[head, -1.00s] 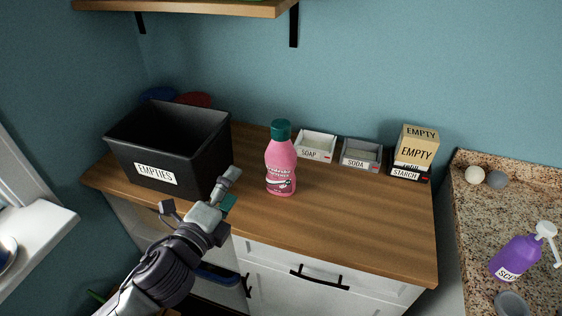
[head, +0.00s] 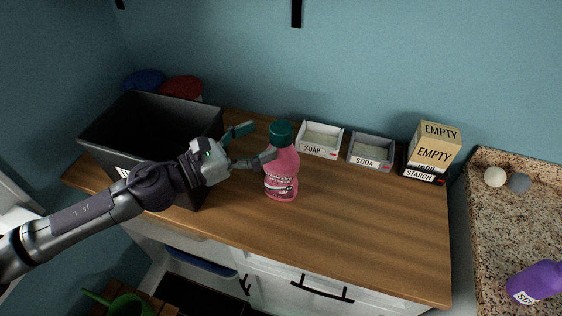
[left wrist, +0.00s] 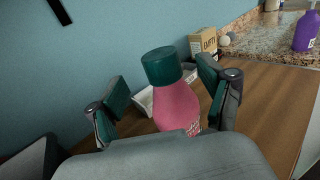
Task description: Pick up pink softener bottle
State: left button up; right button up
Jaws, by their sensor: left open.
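The pink softener bottle (head: 282,178) with its dark green cap stands upright on the wooden counter. My left gripper (head: 258,144) is open beside the bottle's left side in the head view, with one finger at the front edge of the bottle and the other further back. In the left wrist view the bottle (left wrist: 176,104) shows between the two spread fingers of the gripper (left wrist: 160,100), its lower part hidden by the gripper body. Whether a finger touches it I cannot tell. My right gripper is not in view.
A black bin (head: 118,122) stands left, partly behind my arm. The counter's right front is clear. A purple bottle (head: 538,282) stands on the granite top.

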aim_at(271, 137)
pick_arm(q)
jog(key=p+x, duration=0.1)
jog(key=x, duration=0.1)
jog(key=shift+w+d+r, duration=0.15)
jog(key=shift+d, duration=0.15)
jog(key=shift+p+x, duration=0.65)
jog(key=shift+x, duration=0.5)
jog(key=shift+w+d+f, duration=0.15)
jog(key=shift+d+f, duration=0.15)
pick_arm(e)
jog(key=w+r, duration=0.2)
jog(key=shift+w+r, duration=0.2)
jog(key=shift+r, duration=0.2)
pick_arm(q)
jog(key=shift+c, duration=0.2)
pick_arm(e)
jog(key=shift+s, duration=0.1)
pick_arm(q)
jog(key=c, duration=1.4)
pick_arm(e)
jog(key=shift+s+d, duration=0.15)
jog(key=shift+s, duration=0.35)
